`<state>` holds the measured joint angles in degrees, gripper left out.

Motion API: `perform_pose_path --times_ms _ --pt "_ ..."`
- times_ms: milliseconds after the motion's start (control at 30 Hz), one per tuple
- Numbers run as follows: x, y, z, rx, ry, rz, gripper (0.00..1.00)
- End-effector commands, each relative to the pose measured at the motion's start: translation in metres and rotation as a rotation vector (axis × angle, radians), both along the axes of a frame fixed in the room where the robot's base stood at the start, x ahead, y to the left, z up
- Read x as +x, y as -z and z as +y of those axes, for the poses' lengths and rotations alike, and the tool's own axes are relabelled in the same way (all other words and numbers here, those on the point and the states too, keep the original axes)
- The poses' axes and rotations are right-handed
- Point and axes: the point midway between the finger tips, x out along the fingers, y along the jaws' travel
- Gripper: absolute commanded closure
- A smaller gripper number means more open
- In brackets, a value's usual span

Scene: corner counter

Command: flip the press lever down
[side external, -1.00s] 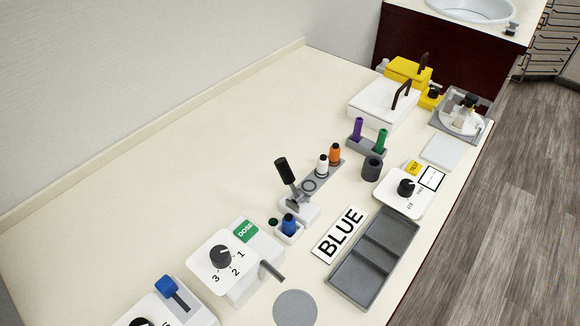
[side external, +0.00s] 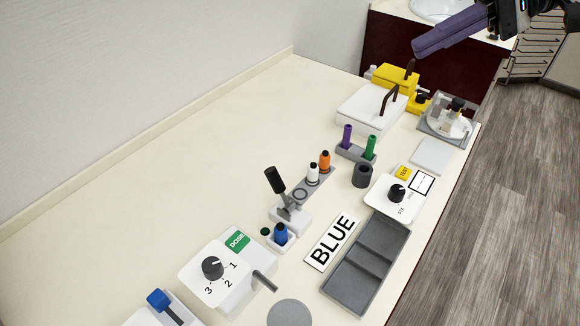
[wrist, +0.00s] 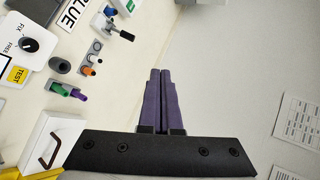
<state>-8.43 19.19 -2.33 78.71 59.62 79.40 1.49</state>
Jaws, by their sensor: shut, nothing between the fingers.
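The press lever (side external: 275,181) has a black handle that stands up, tilted, from a small white and grey press base (side external: 291,217) in the side view. A blue-capped bottle (side external: 281,233) stands just in front of the base. In the wrist view the lever's dark handle (wrist: 126,35) is at the top, left of my fingers. My gripper (side external: 416,47) has purple fingers and is at the top right of the side view, high and far from the lever. In the wrist view the fingers (wrist: 160,72) are together and empty.
White and orange bottles (side external: 319,167) stand in a rack behind the press. The dose box (side external: 222,268) is in front, the grey tray (side external: 366,262) and BLUE sign (side external: 332,241) to the right. White and yellow boxes (side external: 371,108) stand at the back. The counter left of the press is bare.

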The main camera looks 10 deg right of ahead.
Motion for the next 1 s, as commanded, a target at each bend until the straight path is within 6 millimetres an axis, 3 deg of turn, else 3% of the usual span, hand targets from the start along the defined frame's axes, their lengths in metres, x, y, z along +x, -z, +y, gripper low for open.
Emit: perform_pose_path --times_ms 267,500,800,1000 --pt "0.057 0.045 0.049 0.137 -0.074 0.123 1.00" --pt "0.090 0.108 0.088 0.221 -0.119 0.234 1.00" --pt "0.104 0.210 0.121 0.232 -0.140 0.375 1.00" --pt "0.098 0.245 0.129 0.216 -0.146 0.432 1.00"
